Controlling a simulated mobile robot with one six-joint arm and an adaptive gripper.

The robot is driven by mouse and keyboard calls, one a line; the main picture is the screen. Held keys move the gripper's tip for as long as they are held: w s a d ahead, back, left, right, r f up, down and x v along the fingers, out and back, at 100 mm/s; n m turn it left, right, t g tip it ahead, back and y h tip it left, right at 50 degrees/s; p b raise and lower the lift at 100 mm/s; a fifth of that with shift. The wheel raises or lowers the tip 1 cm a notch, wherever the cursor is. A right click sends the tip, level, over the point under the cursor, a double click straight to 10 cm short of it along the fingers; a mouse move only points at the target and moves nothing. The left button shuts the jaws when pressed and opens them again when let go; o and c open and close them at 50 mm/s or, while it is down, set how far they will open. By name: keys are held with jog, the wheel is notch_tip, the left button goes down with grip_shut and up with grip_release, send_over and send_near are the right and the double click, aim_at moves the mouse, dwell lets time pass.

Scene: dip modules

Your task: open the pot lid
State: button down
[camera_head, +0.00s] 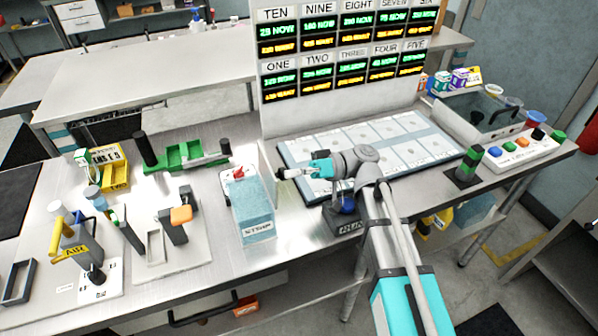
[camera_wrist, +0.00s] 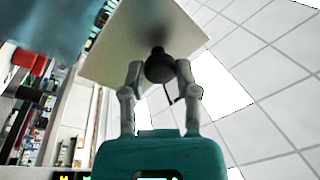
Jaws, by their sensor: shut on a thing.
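A teal box-shaped pot (camera_head: 253,215) with a white front label stands near the table's front edge in the head view. A pale square lid (camera_head: 266,168) stands steeply tilted at the pot's right side. In the wrist view the lid (camera_wrist: 118,45) shows its pale face with a dark round knob (camera_wrist: 158,68). My gripper (camera_head: 281,173) is to the right of the lid. Its fingers (camera_wrist: 158,80) are shut on the knob. I cannot tell whether the lid's lower edge touches the pot.
A tray of white cards (camera_head: 400,148) lies behind my arm, below a display board (camera_head: 345,50). A dark-based object (camera_head: 346,205) stands just right of the pot.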

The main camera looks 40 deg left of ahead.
jog(key=shift+w+f, duration=0.1)
jog(key=shift+w, duration=0.05)
dwell(0.9)
jog(key=shift+c, duration=1.7)
grip_release()
